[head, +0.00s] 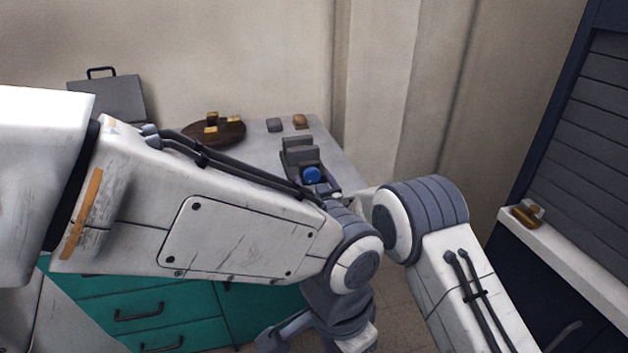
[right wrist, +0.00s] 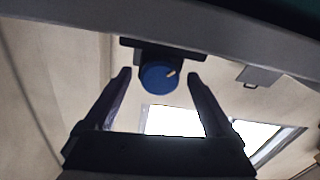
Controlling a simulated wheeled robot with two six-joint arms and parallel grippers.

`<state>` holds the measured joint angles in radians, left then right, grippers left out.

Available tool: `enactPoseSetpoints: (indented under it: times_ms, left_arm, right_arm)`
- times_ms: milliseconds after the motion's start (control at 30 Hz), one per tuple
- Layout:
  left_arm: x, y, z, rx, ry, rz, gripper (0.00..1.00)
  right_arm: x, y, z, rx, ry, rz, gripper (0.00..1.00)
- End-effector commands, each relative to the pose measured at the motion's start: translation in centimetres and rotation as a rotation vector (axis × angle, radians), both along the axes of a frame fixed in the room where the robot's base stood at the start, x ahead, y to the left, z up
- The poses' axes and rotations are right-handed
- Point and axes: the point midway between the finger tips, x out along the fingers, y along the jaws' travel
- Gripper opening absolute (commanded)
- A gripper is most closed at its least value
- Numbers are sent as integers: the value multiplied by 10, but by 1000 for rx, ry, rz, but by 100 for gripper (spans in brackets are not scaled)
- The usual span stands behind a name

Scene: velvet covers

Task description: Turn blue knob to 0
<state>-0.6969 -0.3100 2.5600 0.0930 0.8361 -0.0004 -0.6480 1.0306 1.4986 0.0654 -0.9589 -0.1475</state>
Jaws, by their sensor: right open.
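The blue knob (head: 311,175) sits on the front of a small grey device (head: 299,152) near the table's right end. In the right wrist view the knob (right wrist: 156,80) is round, with a pale mark toward its upper right. My right gripper (right wrist: 158,75) is open, with one finger on each side of the knob and a visible gap on both sides. In the head view the right gripper (head: 318,184) is small and partly hidden by my arm beside the knob. No number scale can be read. My left gripper cannot be made out.
The pale table (head: 258,157) also holds a round brown board (head: 230,136) with yellow blocks, a grey block (head: 274,125) and a brown block (head: 300,121). A grey case (head: 108,98) stands at the left. Teal drawers (head: 190,318) are below. A shuttered cabinet (head: 590,130) stands at the right.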

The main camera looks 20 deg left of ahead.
Motion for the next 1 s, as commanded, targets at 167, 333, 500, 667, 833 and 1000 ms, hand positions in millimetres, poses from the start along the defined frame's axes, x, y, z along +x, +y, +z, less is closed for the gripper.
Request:
enactPoseSetpoints:
  times_ms: [167, 333, 500, 667, 833, 1000]
  left_arm:
    - [0, 0, 0, 0, 0, 0, 50]
    - [0, 0, 0, 0, 0, 0, 50]
    - [0, 0, 0, 0, 0, 0, 50]
    - [0, 0, -1, 0, 0, 0, 50]
    - [0, 0, -6, 0, 0, 0, 50]
    - [0, 0, -15, 0, 0, 0, 50]
  right_arm:
    - [1, 0, 0, 0, 0, 0, 89]
    - [1, 0, 0, 0, 0, 0, 51]
    - [0, 0, 0, 0, 0, 0, 3]
    - [0, 0, 0, -8, -7, -1, 4]
    - [1, 0, 0, -51, -37, -1, 4]
    - [1, 0, -1, -138, -96, -1, 4]
